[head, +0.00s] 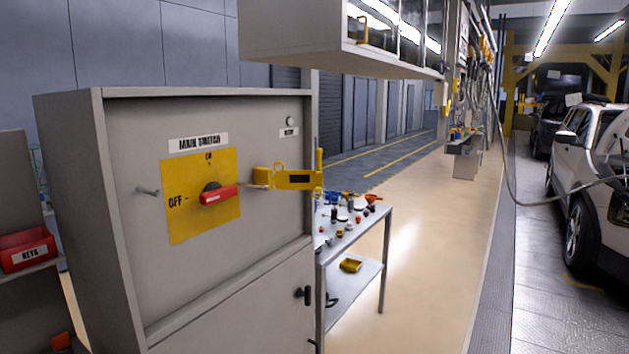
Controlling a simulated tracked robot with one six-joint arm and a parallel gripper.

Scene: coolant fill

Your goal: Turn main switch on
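The main switch is on the front of a grey cabinet (275,130), under a "MAIN SWITCH" label (198,142). Its yellow plate (185,225) has OFF at the left and ON at the top. The red handle (220,195) lies roughly level, in line with the OFF mark and not turned up to ON. A small metal peg (147,190) sticks out left of the plate. My gripper is not in view.
A metal table (383,232) with small tools stands right of the cabinet. A wall cabinet (290,35) hangs above. A shelf at the left holds a red KEYS box (28,250). The beige floor (430,240) is open; a white car (590,160) stands at the right.

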